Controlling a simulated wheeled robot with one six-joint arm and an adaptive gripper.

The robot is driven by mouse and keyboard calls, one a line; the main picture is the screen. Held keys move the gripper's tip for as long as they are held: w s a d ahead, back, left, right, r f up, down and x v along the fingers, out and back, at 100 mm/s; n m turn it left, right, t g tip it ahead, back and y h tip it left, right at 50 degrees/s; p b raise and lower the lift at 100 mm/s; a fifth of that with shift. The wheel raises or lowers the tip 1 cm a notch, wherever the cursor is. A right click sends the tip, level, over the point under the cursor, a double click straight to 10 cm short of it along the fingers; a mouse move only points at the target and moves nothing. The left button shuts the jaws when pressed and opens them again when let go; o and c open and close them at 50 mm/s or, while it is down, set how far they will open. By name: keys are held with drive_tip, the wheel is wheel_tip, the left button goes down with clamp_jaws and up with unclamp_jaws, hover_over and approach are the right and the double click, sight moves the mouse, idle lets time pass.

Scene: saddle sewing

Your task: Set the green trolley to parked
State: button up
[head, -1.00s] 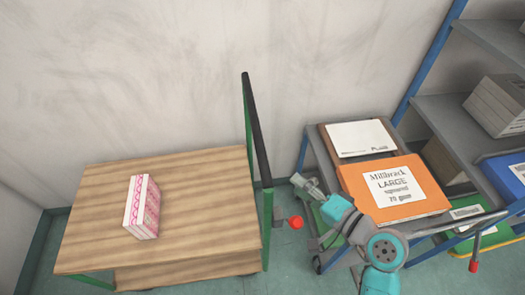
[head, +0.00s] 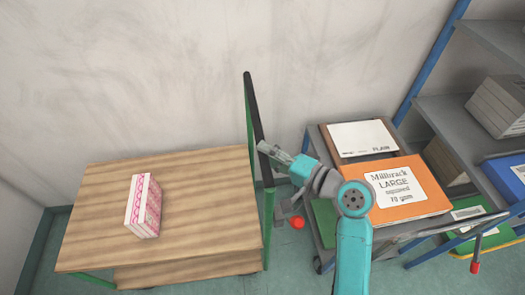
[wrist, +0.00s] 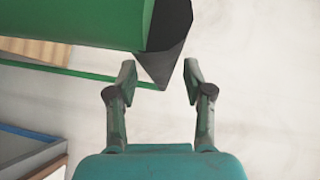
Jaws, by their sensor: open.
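The green trolley has a wooden deck (head: 190,190), a green frame (head: 269,215) and a black push handle (head: 256,120) at its right end. A red knob (head: 297,222) on a small grey bracket (head: 281,222) sits low beside the right post. My gripper (head: 266,149) is open and empty, close beside the handle in the head view; I cannot tell if they touch. In the wrist view, the open fingers (wrist: 160,82) are just below the black handle's end (wrist: 168,40), and a thick green bar (wrist: 75,22) crosses the upper left. The red knob is not visible there.
A pink-and-white box (head: 143,206) stands on the wooden deck. To the right, a grey trolley (head: 318,165) carries an orange package (head: 410,208) and a white-labelled one (head: 362,139). Blue-framed shelving (head: 435,55) stands at right, and the wall is behind.

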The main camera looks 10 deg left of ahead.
drive_tip(key=shift+x, duration=1.05)
clamp_jaws()
